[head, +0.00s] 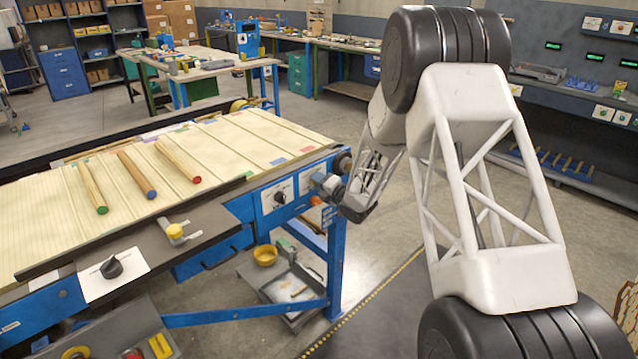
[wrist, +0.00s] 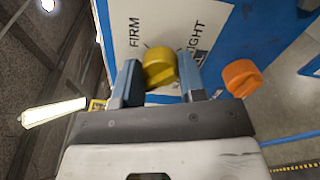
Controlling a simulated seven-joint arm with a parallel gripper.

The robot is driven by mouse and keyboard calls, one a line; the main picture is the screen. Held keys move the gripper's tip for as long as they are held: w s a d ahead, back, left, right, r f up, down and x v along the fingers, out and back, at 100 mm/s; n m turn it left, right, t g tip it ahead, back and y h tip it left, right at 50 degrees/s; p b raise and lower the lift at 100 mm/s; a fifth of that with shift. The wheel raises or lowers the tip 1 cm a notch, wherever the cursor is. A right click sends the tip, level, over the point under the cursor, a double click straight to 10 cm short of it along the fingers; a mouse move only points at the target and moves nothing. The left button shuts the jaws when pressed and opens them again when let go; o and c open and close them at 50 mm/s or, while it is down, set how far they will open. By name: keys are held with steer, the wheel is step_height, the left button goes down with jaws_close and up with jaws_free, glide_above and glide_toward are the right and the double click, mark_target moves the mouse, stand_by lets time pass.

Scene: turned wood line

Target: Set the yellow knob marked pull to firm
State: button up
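In the wrist view the yellow knob (wrist: 159,70) sits on a white plate (wrist: 172,22) with the word FIRM at its left and LIGHT, partly covered, at its right. The knob is between the two fingers of my gripper (wrist: 160,76), which appear to touch its sides. Its pointer setting is hard to read, and no word "pull" is legible. In the head view my gripper (head: 322,184) is at the blue front panel at the right end of the table, and the yellow knob is hidden there.
An orange knob (wrist: 242,78) is right of my gripper in the wrist view. A black knob (head: 279,197) is on the panel to the left. Another yellow piece (head: 175,231) is on the table's front rail. Three wooden rods, including one red-tipped (head: 178,161), lie on the table.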

steer(key=shift+c, duration=0.6)
steer(key=shift+m, duration=0.4)
steer(key=m, duration=0.2)
steer(key=shift+m, duration=0.3)
steer(key=m, duration=0.9)
steer(key=shift+f+m, duration=0.1)
steer(key=shift+m, duration=2.6)
